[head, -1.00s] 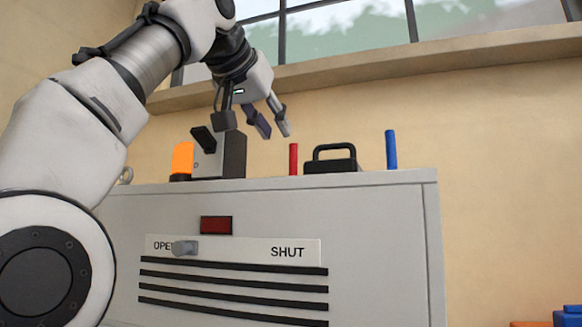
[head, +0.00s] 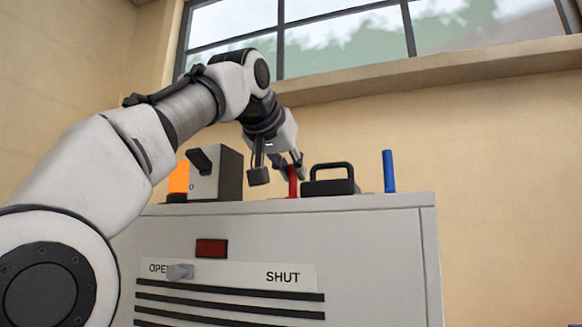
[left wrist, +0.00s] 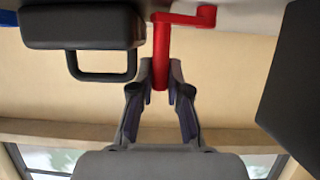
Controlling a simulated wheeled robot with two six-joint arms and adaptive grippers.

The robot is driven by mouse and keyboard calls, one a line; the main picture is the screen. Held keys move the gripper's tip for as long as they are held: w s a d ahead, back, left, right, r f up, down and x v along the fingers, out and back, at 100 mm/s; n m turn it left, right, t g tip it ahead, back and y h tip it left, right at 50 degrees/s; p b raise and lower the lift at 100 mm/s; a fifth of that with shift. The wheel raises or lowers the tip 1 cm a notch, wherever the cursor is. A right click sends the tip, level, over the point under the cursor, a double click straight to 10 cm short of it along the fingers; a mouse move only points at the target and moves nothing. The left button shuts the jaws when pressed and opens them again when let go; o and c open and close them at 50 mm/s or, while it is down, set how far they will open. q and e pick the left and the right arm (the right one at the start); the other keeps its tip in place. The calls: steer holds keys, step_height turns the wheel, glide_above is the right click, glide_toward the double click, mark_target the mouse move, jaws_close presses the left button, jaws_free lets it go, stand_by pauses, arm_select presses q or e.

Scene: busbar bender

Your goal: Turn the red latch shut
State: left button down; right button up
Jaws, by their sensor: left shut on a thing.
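The red latch (head: 293,182) stands upright on top of the grey cabinet, just left of the black handle. In the left wrist view the red latch (left wrist: 180,20) shows an upright post and a side arm with a short end piece. My left gripper (head: 296,166) is at the post from above; in the left wrist view its two fingers (left wrist: 160,85) close on the post from both sides. The tip of the post shows between the fingers. My right gripper is in neither view.
On the grey cabinet (head: 360,240) stand a black handle (head: 329,186), a blue post (head: 389,171), a grey-black switch box (head: 216,174) and an orange lamp (head: 179,180). The front has an OPEN/SHUT plate (head: 240,273) with a grey knob at OPEN. A window is behind.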

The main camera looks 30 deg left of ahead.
arm_select(q)
steer(key=n+y+p, duration=0.1)
steer(key=w+n+g+y+p, duration=0.1)
steer(key=n+y, duration=0.1)
steer(key=shift+w+d+r+g+y+p, duration=0.15)
steer(key=shift+w+g+y+p, duration=0.1)
steer(key=shift+g+y+p, duration=0.15)
steer(key=shift+w+n+y, duration=0.15)
steer(key=shift+n+y, duration=0.15)
steer(key=shift+n, duration=0.2)
steer(key=shift+f, duration=0.25)
steer(key=c, duration=1.5)
jaws_free()
steer(key=shift+o, duration=0.4)
steer(key=shift+a, duration=0.35)
